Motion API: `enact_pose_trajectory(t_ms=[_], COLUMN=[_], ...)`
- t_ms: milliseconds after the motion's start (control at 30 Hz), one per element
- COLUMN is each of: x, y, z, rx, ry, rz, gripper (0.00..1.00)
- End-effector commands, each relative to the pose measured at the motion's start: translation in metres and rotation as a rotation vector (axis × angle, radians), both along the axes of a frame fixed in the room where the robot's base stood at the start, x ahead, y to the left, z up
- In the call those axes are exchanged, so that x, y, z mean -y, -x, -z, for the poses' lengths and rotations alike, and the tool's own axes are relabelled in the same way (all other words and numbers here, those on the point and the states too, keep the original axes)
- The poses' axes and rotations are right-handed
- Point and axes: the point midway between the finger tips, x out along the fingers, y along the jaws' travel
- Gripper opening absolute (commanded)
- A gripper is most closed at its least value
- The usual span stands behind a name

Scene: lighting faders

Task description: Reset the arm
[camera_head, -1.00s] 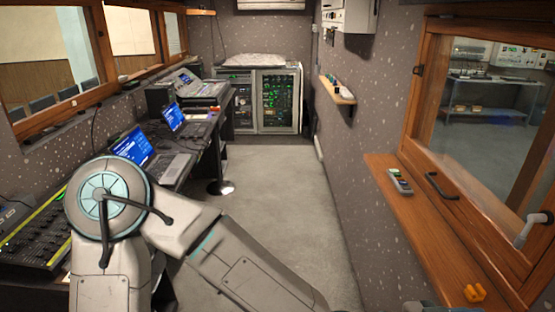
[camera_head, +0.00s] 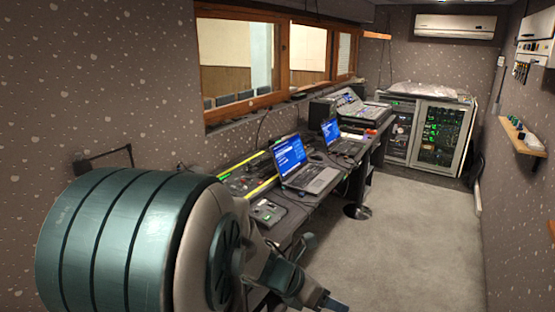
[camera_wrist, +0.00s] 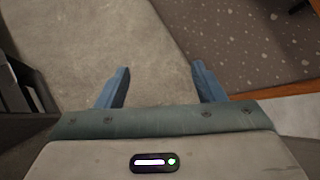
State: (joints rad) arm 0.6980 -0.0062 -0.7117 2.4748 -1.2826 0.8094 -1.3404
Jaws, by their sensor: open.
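In the wrist view my gripper (camera_wrist: 160,72) is open, its two blue fingers apart with only bare floor between them. In the head view my arm fills the lower left, and the far end of it hangs low in front of the desk. The fader console (camera_head: 245,177) with its yellow edge sits on the desk at the left, partly hidden by my arm. My gripper touches nothing that I can see.
Two open laptops, one nearer (camera_head: 304,172) and one farther (camera_head: 342,140), stand on the desk. A rack cabinet (camera_head: 433,132) stands at the back. A small wall shelf (camera_head: 522,136) is at the right. The grey floor (camera_head: 425,225) between is clear.

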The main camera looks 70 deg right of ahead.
Motion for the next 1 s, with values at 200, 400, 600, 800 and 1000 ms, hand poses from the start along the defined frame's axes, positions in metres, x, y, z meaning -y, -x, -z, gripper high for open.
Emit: enact_pose_trajectory(t_ms=[200,400,600,800,1000], x=[-0.051,-0.157,-0.281,-0.348,-0.358], y=[-0.161,-0.269,-0.315,-0.316,-0.315], z=[0.001,-0.014,-0.035,-0.047,-0.049], rx=[0.53,0.937,1.146,1.179,1.177], ry=[0.191,0.13,-0.063,-0.188,-0.207], rz=[0.177,0.424,0.69,0.849,0.883], gripper=[0.62,0.62,0.62,0.62,0.62])
